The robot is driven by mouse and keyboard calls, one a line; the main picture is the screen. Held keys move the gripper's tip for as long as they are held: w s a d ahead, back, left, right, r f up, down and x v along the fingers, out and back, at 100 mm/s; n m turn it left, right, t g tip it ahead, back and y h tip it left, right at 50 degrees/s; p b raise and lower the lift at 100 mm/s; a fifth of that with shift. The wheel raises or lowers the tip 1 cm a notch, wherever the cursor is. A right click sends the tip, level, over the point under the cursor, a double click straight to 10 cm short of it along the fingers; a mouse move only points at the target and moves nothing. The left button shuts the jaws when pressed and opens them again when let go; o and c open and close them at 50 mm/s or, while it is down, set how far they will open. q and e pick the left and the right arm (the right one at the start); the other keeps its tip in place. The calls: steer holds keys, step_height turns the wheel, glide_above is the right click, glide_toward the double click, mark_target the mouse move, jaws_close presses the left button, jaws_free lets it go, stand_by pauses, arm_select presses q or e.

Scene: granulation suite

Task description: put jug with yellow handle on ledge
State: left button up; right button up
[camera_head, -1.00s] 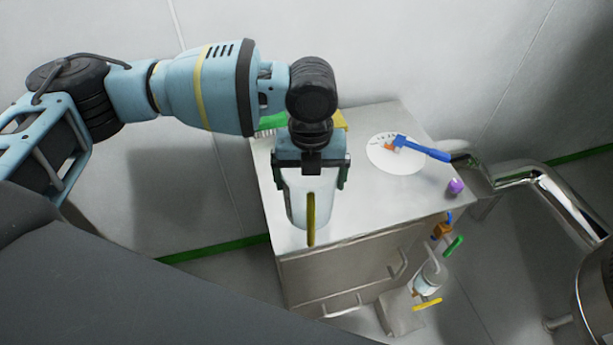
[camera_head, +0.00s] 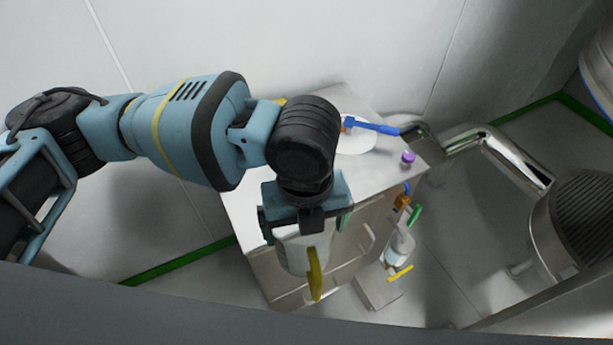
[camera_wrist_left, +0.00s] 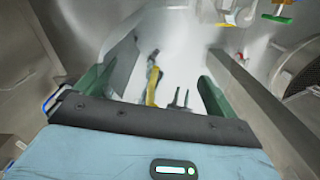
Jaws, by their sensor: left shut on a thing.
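My left gripper (camera_head: 305,222) is shut on the pale jug with the yellow handle (camera_head: 290,256). The jug hangs about upright, its yellow handle (camera_head: 314,276) facing me, and shows in front of the steel cabinet's face. In the left wrist view the yellow handle (camera_wrist_left: 152,88) shows between the green fingers of the left gripper (camera_wrist_left: 160,72). The gripper hides the jug's upper part. A low metal step (camera_head: 378,298) sits at the cabinet's foot; I cannot tell whether it is the ledge. My right gripper is not in view.
The steel cabinet (camera_head: 237,205) bears a white disc, a blue-handled tool (camera_head: 374,127) and a purple cap (camera_head: 407,157). Coloured valves and a small pale vessel (camera_head: 399,248) are at its right. A bent steel pipe (camera_head: 505,158) runs to a round machine (camera_head: 580,225).

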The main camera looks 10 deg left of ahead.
arm_select(q)
steer(key=w+a+n+p, duration=0.1)
steer(key=a+n, duration=0.8)
steer(key=n, duration=0.7)
steer(key=w+a+n+p, duration=0.1)
steer(key=a+n, duration=0.7)
steer(key=n, duration=0.8)
steer(key=shift+w+a+r, duration=0.2)
steer(key=shift+w+a, duration=0.15)
steer(key=shift+w, duration=0.1)
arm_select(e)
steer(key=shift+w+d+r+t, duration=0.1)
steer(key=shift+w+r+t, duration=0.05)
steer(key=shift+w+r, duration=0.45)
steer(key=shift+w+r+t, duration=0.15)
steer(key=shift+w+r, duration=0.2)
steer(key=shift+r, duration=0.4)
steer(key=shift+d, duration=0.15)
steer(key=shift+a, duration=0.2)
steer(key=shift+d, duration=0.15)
